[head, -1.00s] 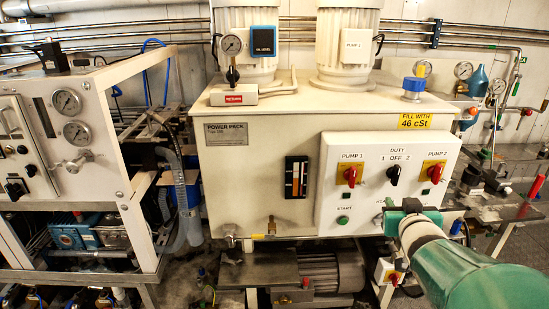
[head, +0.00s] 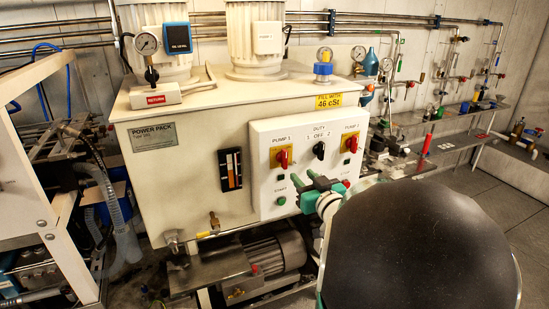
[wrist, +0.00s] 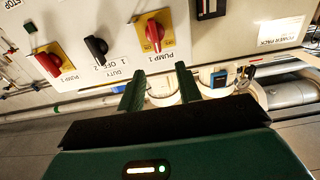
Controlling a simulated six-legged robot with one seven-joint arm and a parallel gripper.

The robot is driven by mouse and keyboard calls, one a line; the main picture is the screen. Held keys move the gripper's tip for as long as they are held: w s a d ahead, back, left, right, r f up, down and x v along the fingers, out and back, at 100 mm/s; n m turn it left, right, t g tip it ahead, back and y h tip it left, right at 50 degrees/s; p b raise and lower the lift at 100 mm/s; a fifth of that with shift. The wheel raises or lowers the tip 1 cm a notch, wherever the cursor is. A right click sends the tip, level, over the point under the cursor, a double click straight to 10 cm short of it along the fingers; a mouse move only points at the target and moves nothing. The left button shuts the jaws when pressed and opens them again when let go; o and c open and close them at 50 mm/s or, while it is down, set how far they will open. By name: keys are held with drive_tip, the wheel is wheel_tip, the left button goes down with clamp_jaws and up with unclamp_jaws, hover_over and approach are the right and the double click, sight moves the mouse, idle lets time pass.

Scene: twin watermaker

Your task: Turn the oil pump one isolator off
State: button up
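The pump 1 isolator (head: 282,158) is a red rotary handle on a yellow plate, at the left of the white control panel (head: 262,190). Its handle looks roughly upright. It also shows in the wrist view (wrist: 155,33), where the picture is turned over and the handle is slightly tilted. My gripper (head: 305,179) has green fingers, in front of the panel's lower part, below and right of the isolator. In the wrist view, my gripper (wrist: 158,71) is open and empty, with the fingers apart. The isolator is beyond the fingertips, and no contact shows.
A black duty switch (head: 319,150) and a similar red pump 2 isolator (head: 351,143) sit to the right on the panel. A green start button (head: 281,201) is below pump 1. Floor is open at right.

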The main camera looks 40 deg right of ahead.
sight(286, 156)
drive_tip(key=x, duration=1.2)
drive_tip(key=shift+d+f, duration=0.1)
drive_tip(key=shift+d, duration=0.25)
clamp_jaws()
